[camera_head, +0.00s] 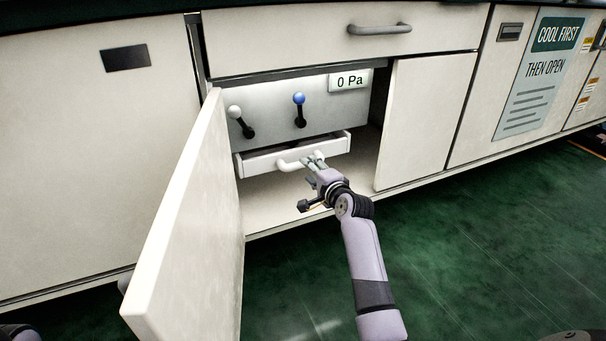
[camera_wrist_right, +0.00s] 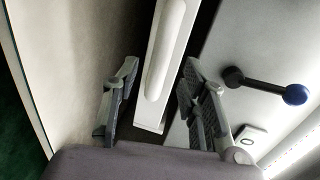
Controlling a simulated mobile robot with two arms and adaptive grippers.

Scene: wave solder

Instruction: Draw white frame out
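The white frame (camera_head: 258,163) is a shallow drawer-like tray inside the open cabinet, below a grey panel, and its front stands forward of that panel. A white bar handle (camera_head: 287,165) is on its front. My right gripper (camera_head: 313,160) is at the handle's right part. In the right wrist view, the two fingers of my right gripper (camera_wrist_right: 160,75) stand apart, with the white handle (camera_wrist_right: 166,50) running up between their tips. Gaps show on both sides of the handle, so the fingers are not closed on it. My left gripper is not in view.
The left cabinet door (camera_head: 185,225) stands swung open toward me. The right door (camera_head: 425,120) borders the opening. A white-knobbed lever (camera_head: 240,120), a blue-knobbed lever (camera_head: 299,108) and a "0 Pa" display (camera_head: 349,81) are above the frame. The green floor (camera_head: 480,250) is clear.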

